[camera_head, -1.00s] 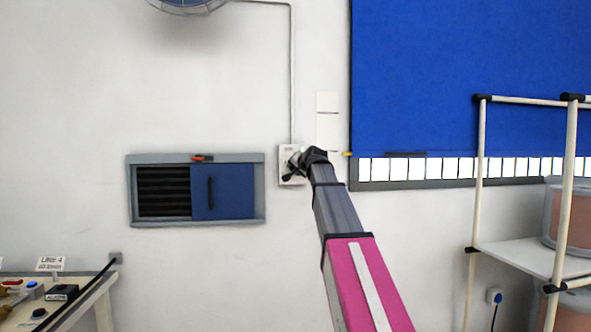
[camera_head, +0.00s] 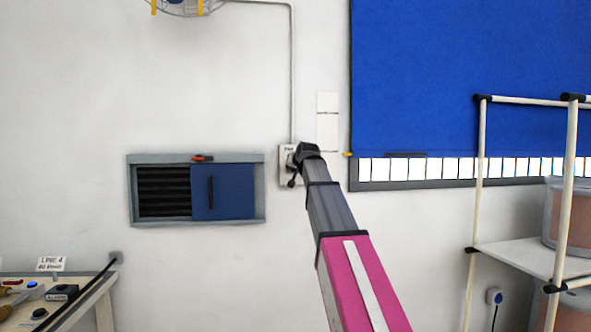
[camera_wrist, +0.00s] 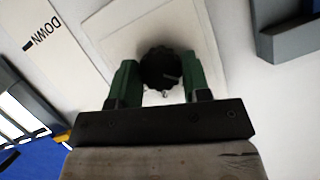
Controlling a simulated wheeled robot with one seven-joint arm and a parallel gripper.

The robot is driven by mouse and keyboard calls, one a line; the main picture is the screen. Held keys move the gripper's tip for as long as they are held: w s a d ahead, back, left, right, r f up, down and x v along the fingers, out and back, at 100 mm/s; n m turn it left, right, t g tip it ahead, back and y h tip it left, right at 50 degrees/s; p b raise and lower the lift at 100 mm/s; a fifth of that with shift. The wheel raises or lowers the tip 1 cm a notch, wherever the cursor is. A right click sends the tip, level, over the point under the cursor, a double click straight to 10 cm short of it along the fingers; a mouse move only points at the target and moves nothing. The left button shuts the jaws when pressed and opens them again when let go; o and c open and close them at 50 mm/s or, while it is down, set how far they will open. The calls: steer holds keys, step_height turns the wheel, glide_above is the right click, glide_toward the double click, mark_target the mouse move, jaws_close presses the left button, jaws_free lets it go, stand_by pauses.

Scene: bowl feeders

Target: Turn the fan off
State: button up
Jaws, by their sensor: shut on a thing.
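The fan (camera_head: 186,6) is on the wall at the top edge of the head view, only its lower part in frame. Two yellow strips hang straight down from it. A pale switch box (camera_head: 285,165) sits on the wall below, joined to the fan by a conduit (camera_head: 292,75). My arm partly hides the box. In the wrist view a round black knob (camera_wrist: 160,66) stands out from the pale switch plate (camera_wrist: 112,28). My gripper (camera_wrist: 159,82) has its green fingers shut on the knob, one on each side. The knob's marking is too unclear to read.
A grey-framed wall hatch with a blue sliding panel (camera_head: 223,192) is left of the box. A blue blind (camera_head: 460,75) covers a window on the right. A pipe-frame rack (camera_head: 478,180) stands right, a table (camera_head: 98,290) lower left.

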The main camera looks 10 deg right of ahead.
steer(key=shift+n+h, duration=0.5)
steer(key=shift+n, duration=0.2)
steer(key=o, duration=0.9)
steer(key=shift+s, duration=0.1)
steer(key=v, duration=1)
steer(key=shift+s+a+r, duration=0.1)
steer(key=shift+s+r, duration=0.1)
steer(key=shift+s, duration=0.1)
